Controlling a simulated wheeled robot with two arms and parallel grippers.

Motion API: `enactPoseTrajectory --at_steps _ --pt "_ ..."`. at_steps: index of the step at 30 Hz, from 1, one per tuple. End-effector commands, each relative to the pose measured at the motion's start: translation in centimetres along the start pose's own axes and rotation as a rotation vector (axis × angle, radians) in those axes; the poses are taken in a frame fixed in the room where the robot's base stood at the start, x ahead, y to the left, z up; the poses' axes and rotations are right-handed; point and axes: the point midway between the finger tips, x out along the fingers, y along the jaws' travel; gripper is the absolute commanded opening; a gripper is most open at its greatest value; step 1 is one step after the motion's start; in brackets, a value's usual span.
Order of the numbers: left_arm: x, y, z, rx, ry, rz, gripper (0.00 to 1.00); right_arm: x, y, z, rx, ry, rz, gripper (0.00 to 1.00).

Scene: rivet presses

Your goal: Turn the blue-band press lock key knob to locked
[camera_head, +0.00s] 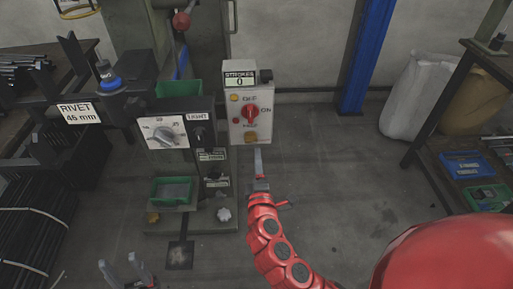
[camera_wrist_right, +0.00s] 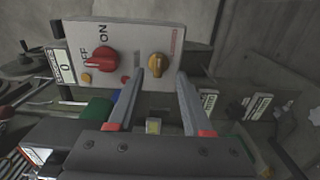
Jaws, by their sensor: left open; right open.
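The press control box (camera_head: 237,112) is pale, with a red OFF/ON knob (camera_head: 250,111) and a yellow knob (camera_head: 251,138) near its bottom, which appears to be the lock key knob. In the right wrist view the yellow knob (camera_wrist_right: 158,65) shows between the fingertips of my open right gripper (camera_wrist_right: 160,73); contact cannot be told. Small red lettering beside it is unreadable. In the head view my right gripper (camera_head: 258,152) is just below the box, seen edge-on. My left gripper (camera_head: 118,262) is open and empty at the bottom left, away from the box.
The press has a dial panel (camera_head: 177,132) left of the box, a blue cap (camera_head: 110,82) and a green bin (camera_head: 172,191). A STROKES counter (camera_head: 240,78) reading 0 tops the box. A shelf (camera_head: 450,150) stands right. The floor between is clear.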

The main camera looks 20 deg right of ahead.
Motion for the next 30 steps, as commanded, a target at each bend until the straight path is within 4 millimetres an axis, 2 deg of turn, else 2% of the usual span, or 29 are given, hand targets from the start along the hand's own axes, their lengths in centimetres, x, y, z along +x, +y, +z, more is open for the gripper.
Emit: enactPoseTrajectory --at_steps 1,6,9,12,18,30 --pt "0.0 0.0 0.0 0.000 0.000 0.000 0.50 -1.4 0.0 -0.2 0.000 0.009 0.000 0.50" --pt "-0.2 0.0 0.0 0.000 0.000 0.000 0.50 -5.7 -0.1 -0.3 0.000 0.010 0.000 0.50" --pt "-0.1 0.0 0.0 0.000 0.000 0.000 0.50 -7.6 0.0 -0.2 0.000 0.009 -0.001 0.50" --pt "0.6 0.0 -0.1 0.000 0.000 0.000 0.50 -8.8 0.1 -0.2 -0.002 0.006 -0.003 0.50" --pt "0.8 0.0 -0.1 0.000 0.000 0.000 0.50 -9.9 0.1 -0.1 0.001 0.003 0.001 0.50" --pt "0.8 0.0 -0.1 0.000 0.000 0.000 0.50 -9.9 0.1 0.0 0.002 0.001 0.002 0.50"
